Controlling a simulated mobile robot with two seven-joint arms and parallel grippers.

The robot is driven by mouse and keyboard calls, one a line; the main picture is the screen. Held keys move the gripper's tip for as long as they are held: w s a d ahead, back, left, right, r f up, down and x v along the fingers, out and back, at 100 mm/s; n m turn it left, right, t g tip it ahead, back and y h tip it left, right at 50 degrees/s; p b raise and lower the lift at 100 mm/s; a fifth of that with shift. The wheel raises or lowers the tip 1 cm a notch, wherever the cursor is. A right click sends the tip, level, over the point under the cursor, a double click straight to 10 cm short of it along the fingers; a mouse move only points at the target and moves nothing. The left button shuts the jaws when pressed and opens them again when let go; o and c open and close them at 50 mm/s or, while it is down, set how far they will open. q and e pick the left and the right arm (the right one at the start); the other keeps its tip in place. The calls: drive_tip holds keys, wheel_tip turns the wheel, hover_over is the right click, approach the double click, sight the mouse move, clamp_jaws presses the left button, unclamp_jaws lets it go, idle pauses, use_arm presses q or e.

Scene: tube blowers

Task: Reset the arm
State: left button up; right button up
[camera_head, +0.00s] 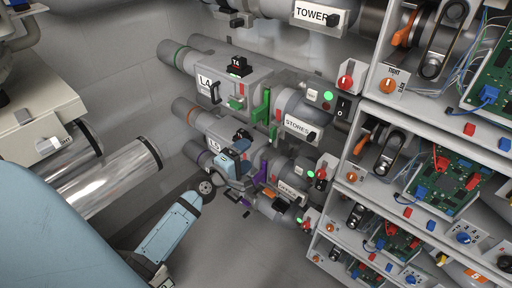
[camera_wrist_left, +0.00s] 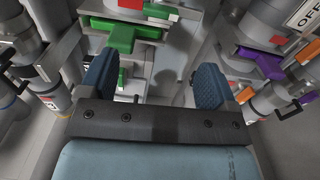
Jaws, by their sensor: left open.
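My left arm comes in from the lower left in the head view. Its blue gripper (camera_head: 236,160) is in front of the tube blowers, near the unit labelled L5 (camera_head: 214,146). In the left wrist view the two blue fingers of my left gripper (camera_wrist_left: 155,82) stand wide apart, with nothing held between them. A green T-shaped part (camera_wrist_left: 128,38) shows beyond the fingers; I cannot tell its exact distance from them. My right gripper is not in view.
The STORES tube (camera_head: 296,126) and the L4 unit (camera_head: 208,82) are close above the gripper. A purple part (camera_wrist_left: 262,62) is to the right in the wrist view. Shelves with circuit boards (camera_head: 446,182) line the right. Floor (camera_head: 245,240) below is clear.

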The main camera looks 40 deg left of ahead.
use_arm(q)
drive_tip(key=shift+s, duration=0.85)
